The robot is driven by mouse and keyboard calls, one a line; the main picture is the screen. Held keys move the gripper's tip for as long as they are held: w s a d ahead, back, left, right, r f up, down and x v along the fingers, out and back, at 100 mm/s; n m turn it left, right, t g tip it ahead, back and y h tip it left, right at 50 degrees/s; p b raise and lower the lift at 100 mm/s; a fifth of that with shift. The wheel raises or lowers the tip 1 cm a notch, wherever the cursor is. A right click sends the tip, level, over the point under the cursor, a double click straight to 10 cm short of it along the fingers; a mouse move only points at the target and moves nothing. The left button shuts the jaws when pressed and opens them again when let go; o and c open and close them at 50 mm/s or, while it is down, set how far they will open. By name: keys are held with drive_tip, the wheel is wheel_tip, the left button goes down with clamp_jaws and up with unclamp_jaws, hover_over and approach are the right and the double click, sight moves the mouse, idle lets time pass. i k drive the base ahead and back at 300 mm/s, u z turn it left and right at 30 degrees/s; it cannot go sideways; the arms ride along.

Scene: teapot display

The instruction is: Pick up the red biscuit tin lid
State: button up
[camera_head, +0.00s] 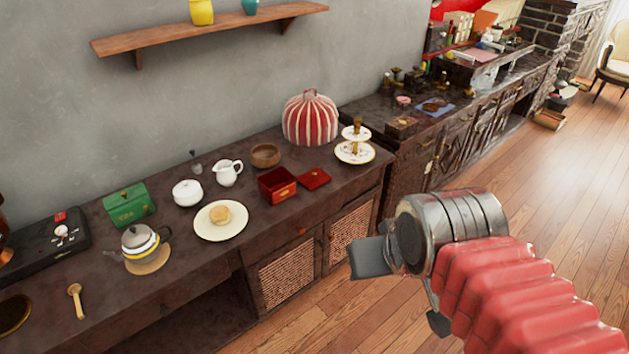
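The red biscuit tin lid (315,178) lies flat on the dark sideboard, just right of the open red biscuit tin (277,186). The tin's dark inside shows. My gripper (402,290) is in the right foreground, in front of the sideboard and off to the lower right of the lid, well apart from it. One flat grey finger points left and another dark part shows lower down, with a wide gap between them. Nothing shows between the fingers.
The sideboard (105,285) also bears a striped tea cosy (310,118), a tiered stand (355,152), a wooden bowl (266,155), a white jug (228,173), a plate (221,234) with a biscuit, a teapot (140,241) and a green tea box (129,205). Wooden floor lies right.

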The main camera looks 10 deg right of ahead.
sight(316, 178)
drive_tip(key=z, duration=0.05)
drive_tip(key=i, duration=1)
drive_tip(key=u, duration=0.05)
